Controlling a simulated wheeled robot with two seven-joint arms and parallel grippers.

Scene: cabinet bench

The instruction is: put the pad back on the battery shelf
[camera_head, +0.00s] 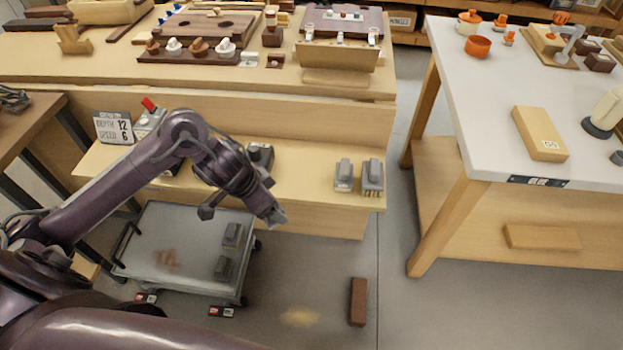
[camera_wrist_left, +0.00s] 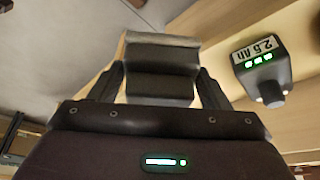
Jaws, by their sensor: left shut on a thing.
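My left gripper (camera_head: 268,207) comes in from the left and is held in front of the wooden battery shelf (camera_head: 310,190), over the gap to the right of the grey cart. It is shut on a grey block, which I take as the pad (camera_head: 279,217); little of it shows in the head view. In the left wrist view the pad (camera_wrist_left: 160,54) sits between the two dark fingers (camera_wrist_left: 160,88), with a pale far edge. Two grey batteries (camera_head: 344,174) (camera_head: 372,176) stand near the shelf's right end. My right gripper is not in view.
Another dark battery (camera_head: 261,154) stands on the shelf behind my gripper; a battery marked 2.5 Ah (camera_wrist_left: 262,70) shows in the wrist view. A brown block (camera_head: 358,302) is on the floor. A white table (camera_head: 470,130) stands right.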

